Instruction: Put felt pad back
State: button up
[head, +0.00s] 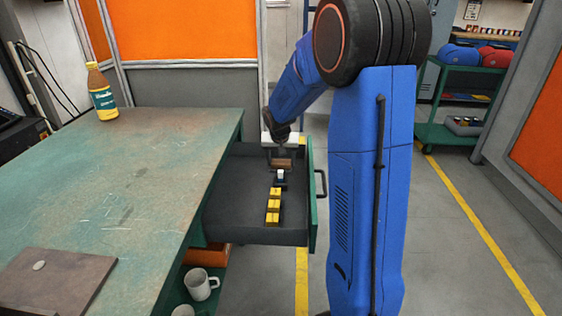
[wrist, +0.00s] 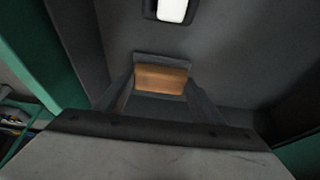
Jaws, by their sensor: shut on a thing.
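My gripper (head: 281,152) is inside the open drawer (head: 232,207), toward its far end, pointing down. It is shut on a small brown block (head: 283,163), which may be the felt pad; its material is hard to tell. In the wrist view the brown block (wrist: 161,79) sits between the two fingers, low over the dark drawer floor. I cannot tell whether it touches the floor. A small black item with a white top (head: 281,176) stands close by, and it also shows in the wrist view (wrist: 172,10).
Several yellow blocks (head: 273,206) stand in a row in the drawer. The green workbench (head: 150,165) at left holds a bottle (head: 102,92) and a brown board (head: 60,285) with a small grey disc (head: 39,266). A mug (head: 200,284) sits below. The drawer's left side is clear.

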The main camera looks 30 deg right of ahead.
jog(key=o, duration=1.1)
jog(key=shift+f, duration=0.1)
jog(key=v, duration=1.1)
jog(key=s+a+r+n, duration=0.2)
jog(key=s+a+r, duration=0.3)
jog(key=s, duration=0.5)
jog(key=s+a+f+n, duration=0.1)
jog(key=s+a, duration=0.2)
jog(key=s, duration=0.5)
jog(key=s+a+f+n+y, duration=0.1)
jog(key=s+a, duration=0.3)
jog(key=s, duration=0.5)
jog(key=s+a+f+n+t+y, duration=0.1)
jog(key=s+a+n, duration=0.1)
jog(key=s, duration=0.6)
jog(key=shift+s+a+f+n, duration=0.3)
jog(key=shift+s+a+n, duration=0.1)
jog(key=shift+a, duration=0.5)
